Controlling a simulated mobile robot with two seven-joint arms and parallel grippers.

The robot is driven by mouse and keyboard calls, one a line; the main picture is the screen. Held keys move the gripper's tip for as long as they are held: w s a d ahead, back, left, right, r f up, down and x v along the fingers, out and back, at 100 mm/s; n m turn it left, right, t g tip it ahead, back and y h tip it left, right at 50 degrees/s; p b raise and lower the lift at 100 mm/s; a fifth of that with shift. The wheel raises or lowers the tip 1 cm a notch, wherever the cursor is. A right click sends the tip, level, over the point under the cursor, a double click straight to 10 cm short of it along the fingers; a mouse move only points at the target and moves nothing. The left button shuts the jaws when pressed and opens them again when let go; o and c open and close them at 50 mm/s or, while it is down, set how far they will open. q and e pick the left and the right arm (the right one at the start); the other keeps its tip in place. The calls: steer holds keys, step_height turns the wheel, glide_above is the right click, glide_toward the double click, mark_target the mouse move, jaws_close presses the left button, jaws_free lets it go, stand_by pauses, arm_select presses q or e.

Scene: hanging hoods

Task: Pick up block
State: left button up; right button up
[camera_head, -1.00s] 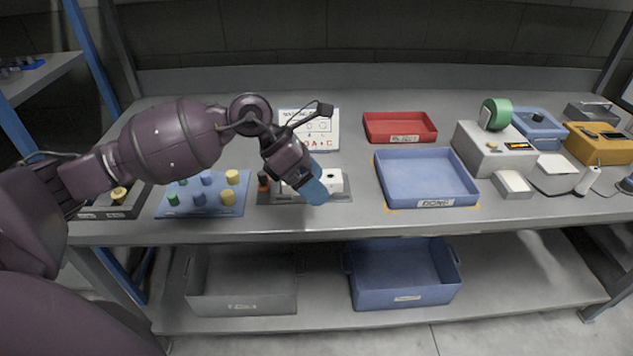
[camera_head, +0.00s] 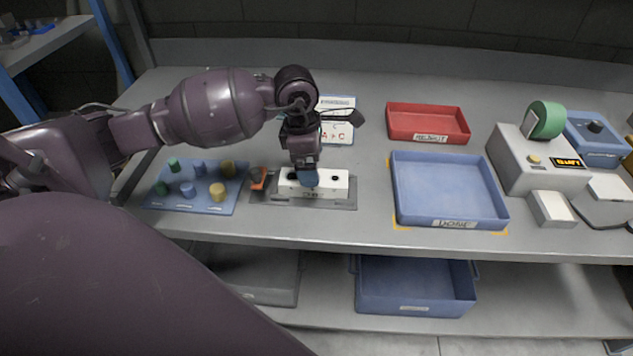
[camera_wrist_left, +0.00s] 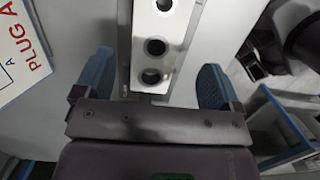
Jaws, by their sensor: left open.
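The block (camera_head: 335,183) is a white bar with dark round holes in its top. It lies on a flat grey plate (camera_head: 345,205) on the bench. My left gripper (camera_head: 307,180) is over the block, pointing down, and hides part of it. In the left wrist view the block (camera_wrist_left: 153,40) sits between the two open blue fingers of my left gripper (camera_wrist_left: 155,82), with a gap on each side. The fingers do not grip it. My right gripper is not in view.
A blue mat (camera_head: 207,203) with several coloured pegs lies left of the block. A blue tray (camera_head: 448,190) and a red tray (camera_head: 428,123) stand to the right. A sign (camera_head: 340,133) stands behind. A grey machine (camera_head: 520,165) is farther right.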

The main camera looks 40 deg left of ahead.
arm_select(q)
steer(key=shift+w+d+f, duration=0.1)
steer(key=shift+w+f, duration=0.05)
steer(key=shift+f, duration=1.35)
steer(key=shift+w+d+f, duration=0.1)
steer(key=shift+w+f, duration=0.05)
steer(key=shift+f, duration=1.35)
steer(key=c, duration=1.4)
steer(key=shift+r, duration=0.1)
steer(key=shift+a+r, duration=0.1)
step_height(320, 180, up, 20)
steer(key=shift+f+p, duration=0.1)
steer(key=shift+p, duration=0.5)
